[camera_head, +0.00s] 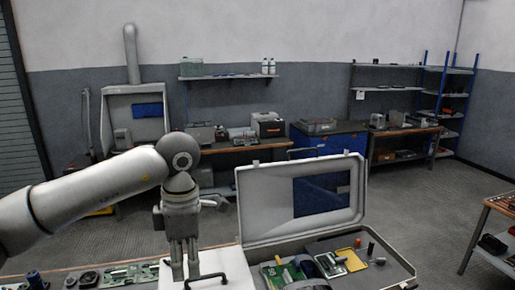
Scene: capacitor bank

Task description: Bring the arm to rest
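My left arm comes in from the left edge, and its gripper (186,275) points down at the lower middle. Its two fingers are roughly parallel with a narrow gap between them, and I see nothing held in the gap. The fingertips are just above or beside a black handle (208,276) on a white surface at the front; I cannot tell whether they touch it. My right gripper is not in view.
An open grey case (270,222) stands right of the gripper, its lid raised, with boards and small parts inside. Circuit parts (128,274) lie at the front left. A workbench (245,144), a blue cabinet (335,143) and shelves stand along the back wall. The floor between is clear.

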